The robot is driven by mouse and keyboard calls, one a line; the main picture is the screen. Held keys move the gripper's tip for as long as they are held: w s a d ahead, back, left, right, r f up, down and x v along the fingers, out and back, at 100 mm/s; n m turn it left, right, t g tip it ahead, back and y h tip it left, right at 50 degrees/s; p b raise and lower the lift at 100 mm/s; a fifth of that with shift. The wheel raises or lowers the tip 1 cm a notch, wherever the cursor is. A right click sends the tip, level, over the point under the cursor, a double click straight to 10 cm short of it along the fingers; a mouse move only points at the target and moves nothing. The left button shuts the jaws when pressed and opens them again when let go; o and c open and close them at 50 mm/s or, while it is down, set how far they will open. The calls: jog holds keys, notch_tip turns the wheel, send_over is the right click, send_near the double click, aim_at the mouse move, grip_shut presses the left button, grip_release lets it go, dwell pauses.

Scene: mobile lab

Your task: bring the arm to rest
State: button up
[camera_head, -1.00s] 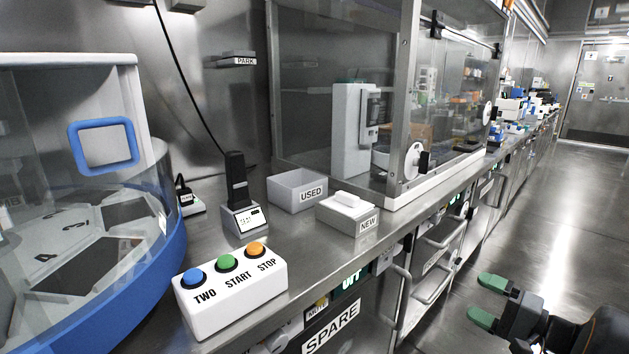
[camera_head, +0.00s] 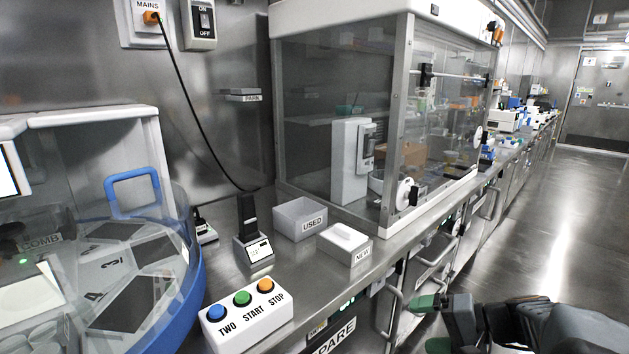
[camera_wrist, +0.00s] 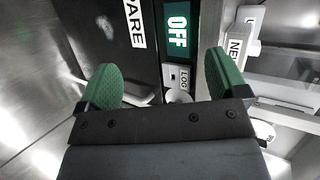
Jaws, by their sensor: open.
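My gripper (camera_head: 432,322) is at the lower right of the head view, off the front edge of the bench, with my dark arm behind it. In the wrist view its two green fingertips (camera_wrist: 160,85) are spread wide apart with nothing between them. Beyond the fingers the wrist view shows the bench front, with a green OFF display (camera_wrist: 178,30), a LOG label (camera_wrist: 184,78) and a black panel lettered SPARE (camera_wrist: 105,35), partly cut off.
On the bench stand a button box (camera_head: 247,318), a dark handheld device in a stand (camera_head: 250,240), a USED bin (camera_head: 299,220) and a NEW box (camera_head: 345,246). A glass-walled cabinet (camera_head: 400,120) is behind. Drawer handles (camera_head: 392,312) jut from the front. The floor (camera_head: 560,220) at right is clear.

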jog(key=s+a+r+n+h+p, duration=0.2)
jog(key=s+r+h+p, duration=0.1)
jog(key=r+p, duration=0.5)
jog(key=s+a+r+n+g+h+p, duration=0.1)
jog(key=s+a+r+n+h+p, duration=0.1)
jog(key=r+p, duration=0.6)
jog(key=s+a+r+n+h+p, duration=0.2)
jog(key=s+r+h+p, duration=0.2)
jog(key=r+h+p, duration=0.2)
notch_tip(320, 180, up, 2)
jog(key=p, duration=0.2)
jog(key=shift+s+a+r+n+g+p, duration=0.15)
jog(key=shift+a+r+n+g+p, duration=0.15)
jog(key=shift+g, duration=0.1)
